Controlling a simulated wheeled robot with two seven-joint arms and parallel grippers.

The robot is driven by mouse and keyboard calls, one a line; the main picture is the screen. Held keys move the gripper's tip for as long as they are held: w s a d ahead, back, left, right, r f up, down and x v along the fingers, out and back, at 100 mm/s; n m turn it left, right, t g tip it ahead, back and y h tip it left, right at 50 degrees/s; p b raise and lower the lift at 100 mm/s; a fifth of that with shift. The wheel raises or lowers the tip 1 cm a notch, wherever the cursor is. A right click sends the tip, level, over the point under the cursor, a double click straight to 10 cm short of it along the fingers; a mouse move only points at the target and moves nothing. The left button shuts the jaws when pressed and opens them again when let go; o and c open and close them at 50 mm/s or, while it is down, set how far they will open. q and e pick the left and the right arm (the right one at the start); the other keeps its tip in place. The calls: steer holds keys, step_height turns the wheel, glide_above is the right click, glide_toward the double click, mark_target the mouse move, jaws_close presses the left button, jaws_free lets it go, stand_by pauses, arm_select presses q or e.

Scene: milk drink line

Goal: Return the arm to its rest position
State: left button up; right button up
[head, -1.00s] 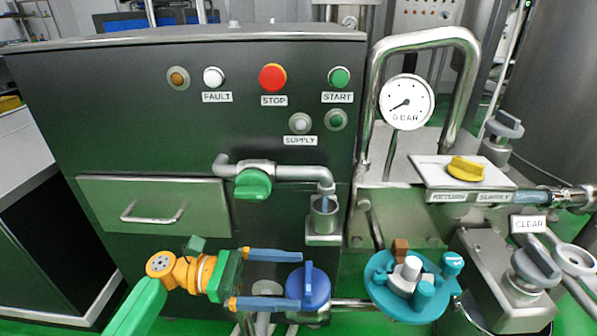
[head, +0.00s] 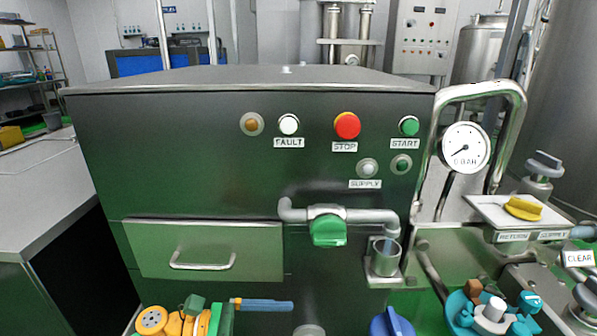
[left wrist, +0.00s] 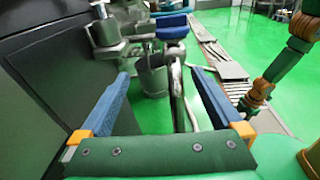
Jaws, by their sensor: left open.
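My left gripper (head: 262,305) is at the bottom of the head view, left of the blue knob (head: 390,323). One blue finger shows there, pointing right; the other is cut off by the lower edge. In the left wrist view both blue fingers of the gripper (left wrist: 160,76) are spread wide with nothing held between them. The gripper is apart from the machine's controls. My right gripper is not in view.
The dark machine cabinet (head: 190,170) stands ahead with a drawer (head: 140,255), a green valve handle (head: 328,230) and a metal cup (head: 385,260). A teal fitting (head: 463,312) is at lower right. In the left wrist view, green floor (left wrist: 225,40) is open at upper right.

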arm_select(q)
steer(key=s+a+f+m+t+y+p, duration=0.1)
steer(key=s+a+f+m+y+p, duration=0.1)
steer(key=s+a+f+y+p, duration=0.4)
steer(key=s+a+f+m+t+y+p, duration=0.15)
steer(key=f+y+p, duration=0.25)
steer(key=f+p, duration=0.5)
steer(key=s+a+m+g+y+p, duration=0.1)
steer(key=s+a+m+y+p, duration=0.1)
steer(key=s+m, duration=0.3)
steer(key=s+a+f+m+g+y+p, duration=0.1)
steer(key=s+m+p, duration=0.3)
steer(key=s, duration=0.7)
steer(key=s+a+f+m+g+y+p, duration=0.1)
steer(key=s+a+m+y+p, duration=0.2)
steer(key=s+m, duration=0.5)
steer(key=shift+s+a+y+p, duration=0.4)
steer(key=shift+s+a+p, duration=0.1)
steer(key=shift+s+a, duration=0.1)
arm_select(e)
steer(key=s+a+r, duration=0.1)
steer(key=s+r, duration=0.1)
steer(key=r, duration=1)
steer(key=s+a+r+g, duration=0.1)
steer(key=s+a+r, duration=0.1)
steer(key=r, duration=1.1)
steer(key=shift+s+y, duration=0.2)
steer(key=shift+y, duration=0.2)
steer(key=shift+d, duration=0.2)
